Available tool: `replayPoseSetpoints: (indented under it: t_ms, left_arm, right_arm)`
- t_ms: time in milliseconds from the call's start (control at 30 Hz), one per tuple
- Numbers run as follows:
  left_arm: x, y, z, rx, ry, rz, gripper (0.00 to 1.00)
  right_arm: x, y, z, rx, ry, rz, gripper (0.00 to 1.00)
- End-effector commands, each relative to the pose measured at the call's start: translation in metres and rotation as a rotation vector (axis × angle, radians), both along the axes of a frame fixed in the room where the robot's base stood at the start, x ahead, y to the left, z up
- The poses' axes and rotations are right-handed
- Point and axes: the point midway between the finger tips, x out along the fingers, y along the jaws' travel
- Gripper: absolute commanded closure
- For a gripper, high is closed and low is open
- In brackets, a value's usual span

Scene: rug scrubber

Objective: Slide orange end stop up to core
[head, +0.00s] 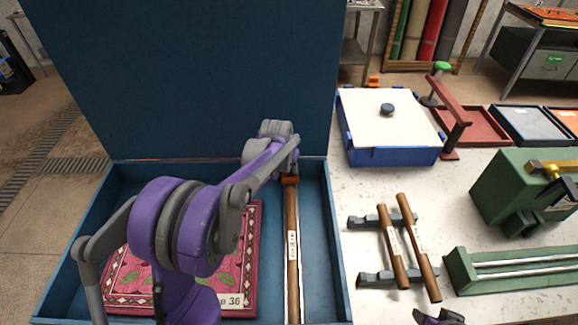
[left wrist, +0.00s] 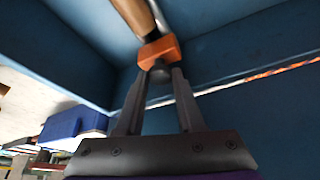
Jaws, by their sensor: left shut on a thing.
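The orange end stop (head: 290,180) is a small block on a rail inside the blue box. The core (head: 292,235) is a long brown wooden roller with a white label. The orange end stop sits at the core's far end; they look touching or very close. My left gripper (left wrist: 159,75) is shut on a dark grey knob of the orange end stop (left wrist: 158,52), seen in the left wrist view. The core (left wrist: 133,14) shows above it there. In the head view the arm partly hides the gripper. Part of my right gripper (head: 440,317) shows at the bottom edge.
The blue box (head: 334,250) has a tall raised lid (head: 200,75) behind the arm. A red patterned rug (head: 245,275) lies left of the core.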

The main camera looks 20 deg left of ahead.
Motion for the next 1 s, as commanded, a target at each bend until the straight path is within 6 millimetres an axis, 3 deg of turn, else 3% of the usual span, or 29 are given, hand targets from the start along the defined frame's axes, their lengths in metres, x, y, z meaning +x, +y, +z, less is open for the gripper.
replayPoseSetpoints:
  t_ms: [167, 433, 467, 533, 833, 1000]
  left_arm:
    - [-0.023, -0.011, -0.003, -0.002, 0.004, -0.002, 1.0]
    - [-0.024, -0.012, -0.001, -0.001, 0.002, 0.0, 1.0]
    - [-0.024, -0.012, -0.001, -0.001, 0.002, 0.0, 0.61]
    - [-0.024, -0.012, -0.001, -0.001, 0.002, 0.0, 0.51]
    - [-0.024, -0.012, 0.0, -0.001, 0.002, 0.0, 0.51]
    - [-0.031, -0.012, 0.017, -0.001, 0.001, 0.0, 0.51]
  right_arm:
    - [-0.006, 0.0, -0.011, 0.0, 0.011, 0.0, 0.5]
    - [-0.005, 0.0, -0.01, 0.0, 0.01, 0.0, 0.5]
    - [-0.005, 0.0, -0.01, 0.0, 0.01, 0.0, 0.5]
    - [-0.005, 0.0, -0.01, 0.0, 0.01, 0.0, 0.5]
    - [-0.005, 0.0, -0.01, 0.0, 0.01, 0.0, 0.5]
    - [-0.005, 0.0, -0.009, 0.0, 0.009, 0.0, 0.5]
